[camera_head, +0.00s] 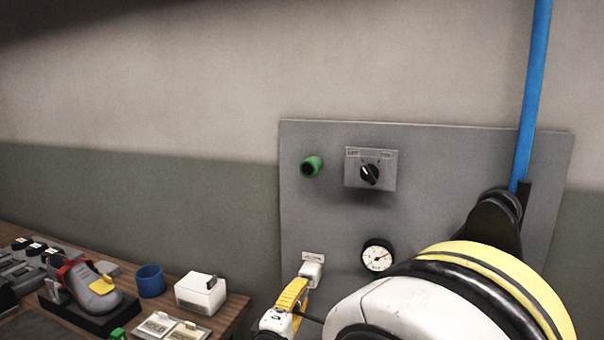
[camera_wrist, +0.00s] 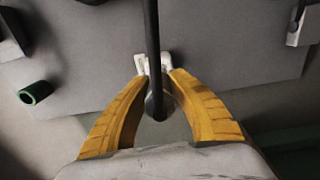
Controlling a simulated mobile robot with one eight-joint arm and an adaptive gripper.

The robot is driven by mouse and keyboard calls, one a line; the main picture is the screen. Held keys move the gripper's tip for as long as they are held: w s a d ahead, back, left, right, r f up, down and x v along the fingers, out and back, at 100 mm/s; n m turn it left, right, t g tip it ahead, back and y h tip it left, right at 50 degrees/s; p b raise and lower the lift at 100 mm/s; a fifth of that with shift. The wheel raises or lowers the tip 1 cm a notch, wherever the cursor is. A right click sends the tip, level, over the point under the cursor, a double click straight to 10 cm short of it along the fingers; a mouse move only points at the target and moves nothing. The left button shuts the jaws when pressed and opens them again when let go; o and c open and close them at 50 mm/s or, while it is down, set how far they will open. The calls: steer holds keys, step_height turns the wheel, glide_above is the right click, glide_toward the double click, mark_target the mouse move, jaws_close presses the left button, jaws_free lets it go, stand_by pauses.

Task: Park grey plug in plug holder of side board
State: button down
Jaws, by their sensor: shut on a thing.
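The grey side board (camera_head: 440,180) stands against the wall. A small pale fitting with a label (camera_head: 312,257), which looks like the plug holder, is low on its left part. My gripper (camera_head: 301,285) has its yellow fingers right below this fitting. In the wrist view my gripper (camera_wrist: 157,82) is shut on the grey plug (camera_wrist: 157,128), with a black cable running up across the picture. A pale piece of the fitting (camera_wrist: 141,63) shows just beyond the fingertips. The plug's front end is hidden, so I cannot tell whether it sits in the holder.
The board carries a green socket (camera_head: 312,166), a rotary switch box (camera_head: 370,170) and a gauge (camera_head: 378,256). A blue pipe (camera_head: 534,90) runs up at right. The wooden bench at left holds a shoe (camera_head: 98,290), a blue cup (camera_head: 150,281) and a white box (camera_head: 201,293).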

steer(key=shift+x, duration=1.45)
steer(key=c, duration=1.2)
jaws_free()
steer(key=v, duration=1.2)
steer(key=s+d+f+m+g, duration=0.1)
steer(key=s+d+m+g, duration=0.2)
steer(key=d, duration=0.6)
steer(key=s+d+f+m+g, duration=0.1)
steer(key=d+m+g, duration=0.25)
steer(key=d, duration=0.55)
steer(key=s+d+m+g+y, duration=0.1)
steer(key=s+m+y, duration=0.2)
steer(key=s, duration=0.4)
steer(key=s+d+f+m+g+y, duration=0.1)
steer(key=s+d+m+g+y, duration=0.1)
steer(key=s, duration=0.5)
steer(key=shift+d+f+m+y, duration=0.25)
steer(key=shift+m+y, duration=0.35)
steer(key=shift+m, duration=0.65)
